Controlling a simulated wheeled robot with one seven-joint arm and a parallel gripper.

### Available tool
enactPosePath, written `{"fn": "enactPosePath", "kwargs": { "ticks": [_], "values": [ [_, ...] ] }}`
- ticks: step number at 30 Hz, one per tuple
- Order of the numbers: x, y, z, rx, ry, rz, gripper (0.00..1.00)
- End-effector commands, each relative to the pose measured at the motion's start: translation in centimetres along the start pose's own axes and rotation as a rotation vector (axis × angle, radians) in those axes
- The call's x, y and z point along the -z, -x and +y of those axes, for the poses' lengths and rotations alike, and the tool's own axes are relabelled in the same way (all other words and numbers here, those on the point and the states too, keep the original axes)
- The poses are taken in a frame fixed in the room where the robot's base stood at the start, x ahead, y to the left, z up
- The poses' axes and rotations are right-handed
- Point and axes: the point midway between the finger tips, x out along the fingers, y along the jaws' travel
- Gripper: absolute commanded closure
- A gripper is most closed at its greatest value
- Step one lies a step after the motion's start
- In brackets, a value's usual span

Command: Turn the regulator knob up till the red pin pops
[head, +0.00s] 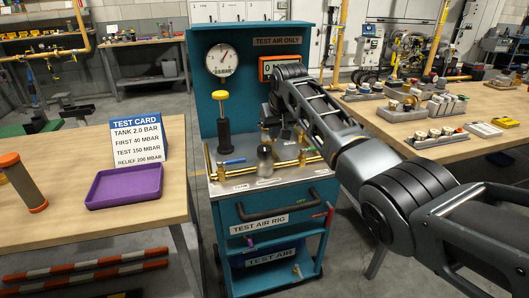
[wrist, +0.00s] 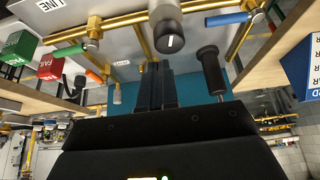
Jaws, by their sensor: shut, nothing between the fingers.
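The regulator knob (head: 265,158) is a dark grey cylinder at the front middle of the rig's top, among brass pipes. In the wrist view the knob (wrist: 166,34) is at the top, with a white mark on its face. My gripper (wrist: 155,68) is shut and empty. Its fingertips lie just below the knob in that picture, with a small gap between them. In the head view my gripper (head: 284,132) hangs over the rig's rear right, behind the knob and partly hidden by my arm. I cannot make out a red pin in either view.
The teal test rig (head: 203,110) carries a round gauge (head: 223,60), a partly covered display (head: 266,68) and a black pump (head: 223,133) with a yellow top. A blue-handled valve (head: 232,161) lies left of the knob. A purple tray (head: 124,186) and test card (head: 137,142) are on the left bench.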

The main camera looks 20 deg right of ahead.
Motion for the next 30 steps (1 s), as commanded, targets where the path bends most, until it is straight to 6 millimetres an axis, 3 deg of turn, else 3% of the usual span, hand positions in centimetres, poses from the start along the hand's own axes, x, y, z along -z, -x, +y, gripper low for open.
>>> {"fn": "enactPosePath", "kwargs": {
  "ticks": [21, 30],
  "values": [
    [-3.1, -5.7, 0.1, 0.001, 0.001, -0.001, 1.0],
    [-3.3, -6.0, 0.2, 0.0, 0.001, -0.002, 1.0]
  ]
}}
